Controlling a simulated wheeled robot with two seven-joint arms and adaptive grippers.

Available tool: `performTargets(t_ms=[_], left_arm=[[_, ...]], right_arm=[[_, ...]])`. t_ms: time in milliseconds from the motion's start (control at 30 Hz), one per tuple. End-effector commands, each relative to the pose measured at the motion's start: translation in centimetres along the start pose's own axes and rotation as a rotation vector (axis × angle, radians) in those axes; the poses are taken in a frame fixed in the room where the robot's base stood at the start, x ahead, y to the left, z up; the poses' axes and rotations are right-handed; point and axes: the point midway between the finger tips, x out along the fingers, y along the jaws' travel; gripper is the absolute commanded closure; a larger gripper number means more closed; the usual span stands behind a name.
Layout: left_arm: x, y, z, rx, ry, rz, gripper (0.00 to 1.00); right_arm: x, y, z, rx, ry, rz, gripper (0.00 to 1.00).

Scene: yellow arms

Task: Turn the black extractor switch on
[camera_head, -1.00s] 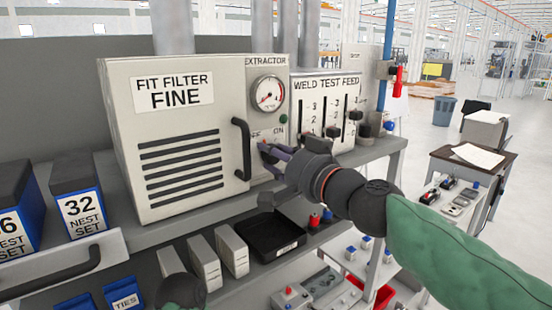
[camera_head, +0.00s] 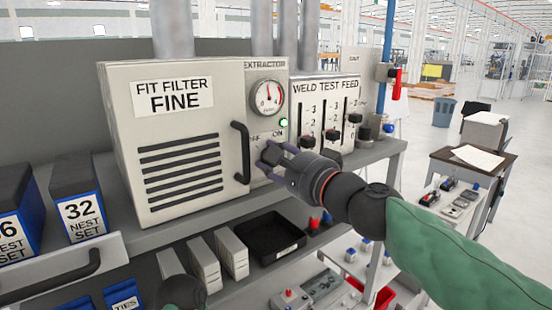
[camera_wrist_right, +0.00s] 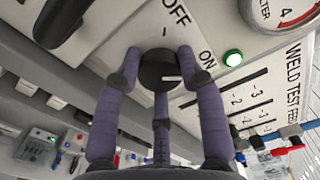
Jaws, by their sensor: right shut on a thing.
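The black extractor switch (camera_wrist_right: 158,72) is a round knob on the pale extractor panel (camera_head: 262,68), under the OFF and ON labels. Its white mark lies on the ON side in the right wrist view. My right gripper (camera_wrist_right: 160,62) is shut on the knob, with fingertips on both sides of it. In the head view the right gripper (camera_head: 270,154) covers most of the knob. The green lamp (camera_head: 283,123) beside ON is lit, and it also glows in the wrist view (camera_wrist_right: 233,58). The gauge (camera_head: 267,97) needle points about straight up.
A black handle (camera_head: 241,152) stands out just left of the switch on the filter box (camera_head: 180,130). The weld test feed sliders (camera_head: 330,115) are close on the right. Below are a black tray (camera_head: 270,237) and several pale boxes (camera_head: 203,262).

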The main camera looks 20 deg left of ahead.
Motion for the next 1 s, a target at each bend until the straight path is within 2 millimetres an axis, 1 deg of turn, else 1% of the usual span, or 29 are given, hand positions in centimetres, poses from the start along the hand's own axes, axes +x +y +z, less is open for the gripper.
performTargets(t_ms=[33,333,900,933,967,1000], left_arm=[[-0.07,0.02,0.00,0.000,0.000,0.000,0.60],[-0.22,0.08,0.01,0.000,0.000,0.000,0.60],[-0.25,0.09,0.01,0.000,0.000,0.000,0.60],[-0.25,0.09,0.01,0.000,0.000,0.000,0.60],[-0.25,0.09,0.01,0.000,0.000,0.000,0.60],[-0.25,0.09,0.01,0.000,0.000,0.000,0.60]], right_arm=[[0.19,0.53,0.17,0.030,-0.005,0.010,0.93],[0.19,0.51,0.17,0.154,-0.004,0.010,0.93],[0.17,0.46,0.16,0.186,-0.004,0.009,0.93],[0.17,0.46,0.16,0.186,-0.004,0.009,0.58],[0.17,0.45,0.16,0.186,-0.004,0.008,0.49],[0.16,0.41,0.15,0.185,-0.004,0.008,0.38]])
